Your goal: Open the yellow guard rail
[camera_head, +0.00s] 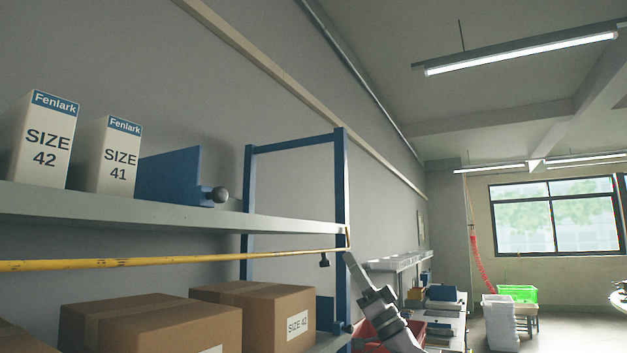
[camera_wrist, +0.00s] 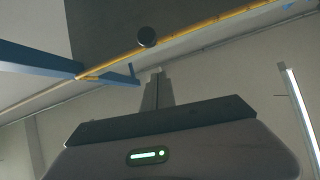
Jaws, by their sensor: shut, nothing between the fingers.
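The yellow guard rail (camera_head: 165,260) runs across the front of the blue-framed rack, below the upper shelf. It looks level and spans to the rack's blue post at its right end. A small dark knob (camera_head: 324,260) hangs from the rail near that end. In the wrist view the rail (camera_wrist: 205,24) crosses diagonally, with the round dark knob (camera_wrist: 147,37) in front of it. My gripper (camera_wrist: 157,73) is shut and empty, its tips pointing towards the knob and apart from it in the picture. In the head view my arm comes up from the lower right, its end near the post.
The upper shelf (camera_head: 210,218) holds white boxes marked SIZE 42 (camera_head: 43,140) and SIZE 41 (camera_head: 115,158) and a blue bracket (camera_head: 168,177). Cardboard boxes (camera_head: 255,318) stand below the rail. The blue post (camera_head: 342,190) is close to my arm. Benches and crates stand further right.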

